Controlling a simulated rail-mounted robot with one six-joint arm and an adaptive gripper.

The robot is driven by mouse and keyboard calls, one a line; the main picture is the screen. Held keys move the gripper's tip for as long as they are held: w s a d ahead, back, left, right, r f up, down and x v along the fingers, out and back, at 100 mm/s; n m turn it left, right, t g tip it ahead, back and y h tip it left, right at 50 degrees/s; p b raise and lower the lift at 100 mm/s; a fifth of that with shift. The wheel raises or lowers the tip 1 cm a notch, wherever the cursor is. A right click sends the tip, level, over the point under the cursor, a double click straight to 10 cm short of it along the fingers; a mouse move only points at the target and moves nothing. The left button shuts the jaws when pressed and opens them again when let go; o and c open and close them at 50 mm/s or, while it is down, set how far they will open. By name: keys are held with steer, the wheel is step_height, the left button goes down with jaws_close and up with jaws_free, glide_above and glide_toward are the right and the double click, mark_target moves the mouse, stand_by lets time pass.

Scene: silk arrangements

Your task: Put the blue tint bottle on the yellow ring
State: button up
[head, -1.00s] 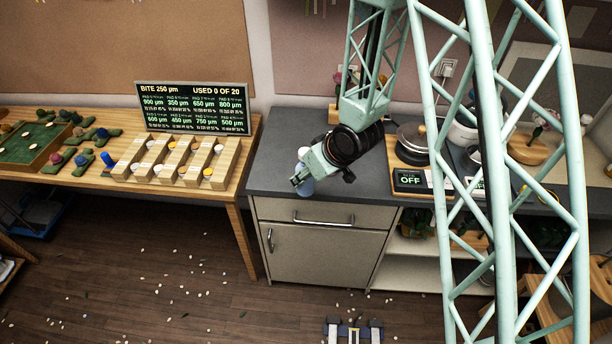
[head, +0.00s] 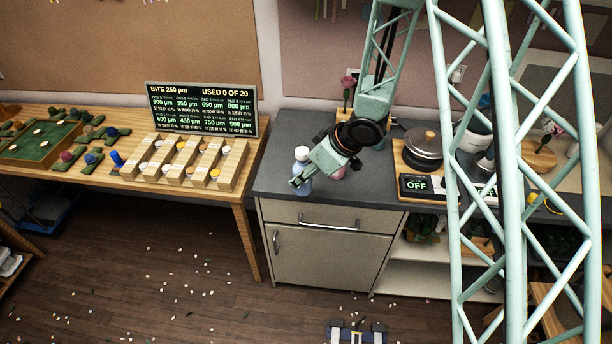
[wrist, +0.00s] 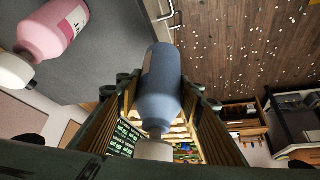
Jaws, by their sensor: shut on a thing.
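The blue tint bottle (wrist: 160,82), with a white cap, is between the fingers of my gripper (wrist: 163,110) in the wrist view. My gripper is shut on it. In the head view the bottle (head: 302,154) stands roughly upright at my gripper (head: 302,182), near the front left of the grey counter. I cannot tell whether its base touches the counter. A yellow curved thing (head: 534,203), possibly the yellow ring, shows at the right of the counter, mostly hidden behind my lattice arm.
A pink bottle (wrist: 52,30) with a white cap stands on the counter (head: 283,150) beside my gripper. A wooden table (head: 240,190) with sorting trays is left.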

steer(key=shift+s+a+r+n+g+y, duration=0.15)
steer(key=shift+s+n+g, duration=0.15)
steer(key=shift+n, duration=0.35)
steer(key=shift+s+a+r+n+g+y, duration=0.1)
steer(key=shift+s+a+n+g+y, duration=0.1)
steer(key=shift+n+g, duration=0.35)
steer(key=shift+s+d+n+g+p, duration=0.25)
steer(key=shift+s+n+p, duration=0.15)
steer(key=shift+n, duration=0.3)
steer(key=s+d+f+n+g+p, duration=0.1)
steer(key=s+d+n+g, duration=0.3)
steer(key=d, duration=0.5)
steer(key=shift+s+d+f+n, duration=0.15)
steer(key=shift+s+d+n, duration=0.2)
steer(key=shift+s+n, duration=1.3)
steer(key=shift+w+n, duration=0.25)
